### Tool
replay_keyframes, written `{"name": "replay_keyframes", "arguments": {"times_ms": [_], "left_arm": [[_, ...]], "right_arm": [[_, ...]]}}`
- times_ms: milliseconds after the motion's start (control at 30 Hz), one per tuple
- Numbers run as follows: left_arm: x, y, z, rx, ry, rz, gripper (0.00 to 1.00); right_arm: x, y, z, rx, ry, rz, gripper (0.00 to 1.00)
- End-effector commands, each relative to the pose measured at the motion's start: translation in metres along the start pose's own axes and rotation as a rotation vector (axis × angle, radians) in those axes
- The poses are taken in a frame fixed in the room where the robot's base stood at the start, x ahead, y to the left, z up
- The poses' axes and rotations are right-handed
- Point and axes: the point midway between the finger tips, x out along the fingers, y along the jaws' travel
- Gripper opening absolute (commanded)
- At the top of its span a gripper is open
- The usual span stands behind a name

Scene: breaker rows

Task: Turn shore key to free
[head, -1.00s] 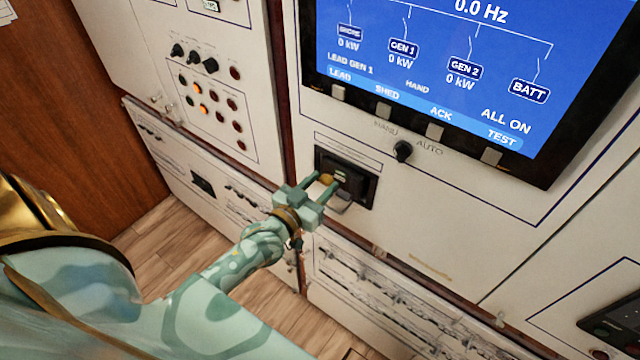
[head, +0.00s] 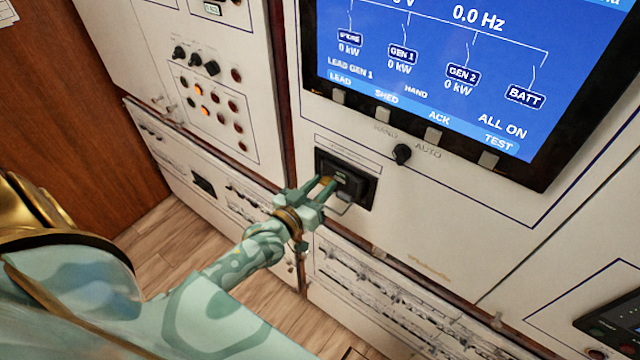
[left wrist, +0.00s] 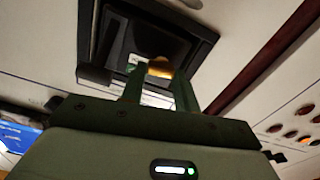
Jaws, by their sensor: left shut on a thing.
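The shore key, a small brass-coloured piece (head: 327,181), is at the black switch unit (head: 366,190) set in the white panel below the screen. My left gripper (head: 330,185) is in front of this unit, its fingers shut on the brass key. In the left wrist view the brass key (left wrist: 160,66) shows between the fingertips of the left gripper (left wrist: 158,76), against the black housing (left wrist: 180,48). The fingers hide part of the key, and I cannot tell which position it points to. My right gripper is not in view.
The large screen (head: 430,80) stands just above, with a HAND/AUTO knob (head: 402,153) below it. A panel with knobs and lit buttons (head: 208,95) is to the left. A breaker row panel (head: 370,280) lies below. Wood floor (head: 160,245) is at the lower left.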

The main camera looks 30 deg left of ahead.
Motion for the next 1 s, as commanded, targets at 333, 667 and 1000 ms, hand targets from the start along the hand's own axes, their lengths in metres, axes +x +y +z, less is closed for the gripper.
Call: {"name": "replay_keyframes", "arguments": {"times_ms": [333, 667, 1000], "left_arm": [[0.000, -0.001, -0.002, -0.317, -0.001, 0.000, 0.08], [0.000, -0.003, 0.000, -0.631, -0.002, -0.001, 0.08], [0.000, -0.004, 0.002, -0.953, -0.001, -0.001, 0.08]], "right_arm": [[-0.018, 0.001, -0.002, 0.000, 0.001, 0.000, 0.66], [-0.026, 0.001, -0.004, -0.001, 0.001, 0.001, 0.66], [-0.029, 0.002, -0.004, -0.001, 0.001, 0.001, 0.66]]}}
